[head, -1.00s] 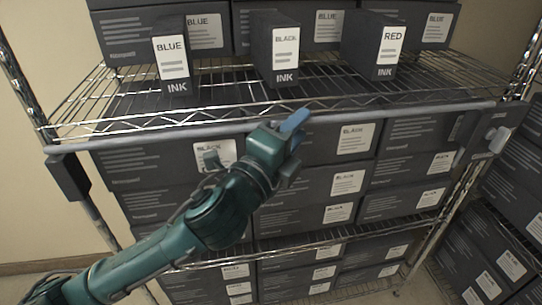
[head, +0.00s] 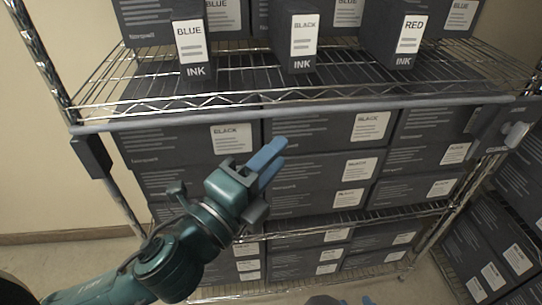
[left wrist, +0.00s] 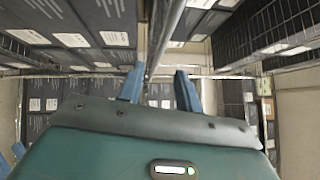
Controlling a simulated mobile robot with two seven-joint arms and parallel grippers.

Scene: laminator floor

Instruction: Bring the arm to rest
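My left gripper (head: 276,156) is in front of the middle shelf's boxes in the head view, with its blue fingers pointing up and right. In the left wrist view its two fingers (left wrist: 159,86) stand apart with nothing held between them; a shelf rail shows behind the gap. Blue tips also show at the left edge of the left wrist view (left wrist: 11,157). Most of the right arm is out of view.
A wire shelf rack (head: 300,97) stands ahead. Its upper shelf holds a blue ink box (head: 192,45), a black ink box (head: 303,40) and a red ink box (head: 408,38). Dark cartons (head: 320,130) fill the shelves below. More cartons (head: 490,245) stand at right. Wall is at left.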

